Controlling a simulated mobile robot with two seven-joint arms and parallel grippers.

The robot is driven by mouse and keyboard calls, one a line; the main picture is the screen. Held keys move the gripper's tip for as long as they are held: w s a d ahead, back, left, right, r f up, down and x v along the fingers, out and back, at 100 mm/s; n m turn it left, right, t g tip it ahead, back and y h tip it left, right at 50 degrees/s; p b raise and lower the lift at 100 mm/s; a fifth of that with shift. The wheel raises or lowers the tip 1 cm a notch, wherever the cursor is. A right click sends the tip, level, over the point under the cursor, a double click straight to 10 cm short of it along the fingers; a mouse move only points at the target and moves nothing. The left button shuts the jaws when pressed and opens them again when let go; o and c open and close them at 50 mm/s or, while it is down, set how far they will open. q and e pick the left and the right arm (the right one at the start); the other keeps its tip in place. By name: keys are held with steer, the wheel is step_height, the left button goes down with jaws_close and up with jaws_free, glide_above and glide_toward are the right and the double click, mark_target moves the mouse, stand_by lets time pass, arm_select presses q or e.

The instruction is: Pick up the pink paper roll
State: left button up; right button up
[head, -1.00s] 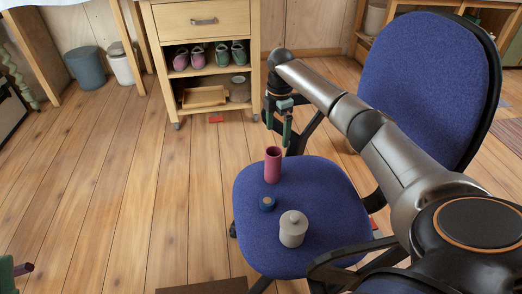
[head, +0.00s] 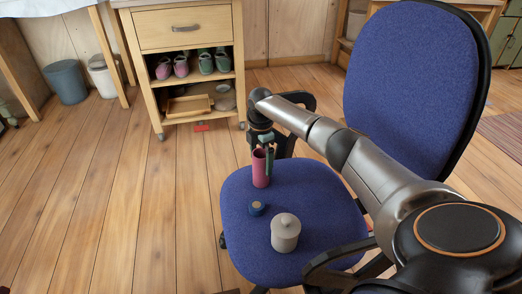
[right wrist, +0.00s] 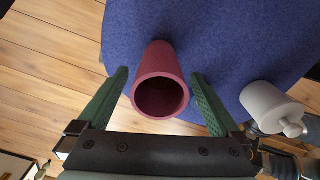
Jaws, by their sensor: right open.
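The pink paper roll (head: 260,170) stands upright on the blue seat of an office chair (head: 315,205). In the right wrist view the roll (right wrist: 158,85) shows its open, hollow end. My right gripper (head: 264,160) is at the upper part of the roll. In the right wrist view its two green fingers (right wrist: 160,78) are open, one on each side of the roll, with a gap on both sides. My left gripper is out of view.
The chair's backrest (head: 410,85) rises behind my right arm. A wooden cabinet (head: 188,30) with shoes stands beyond. Floor at left is clear.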

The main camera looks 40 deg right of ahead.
steer(key=shift+f, duration=0.5)
steer(key=shift+r, duration=0.15)
jaws_close()
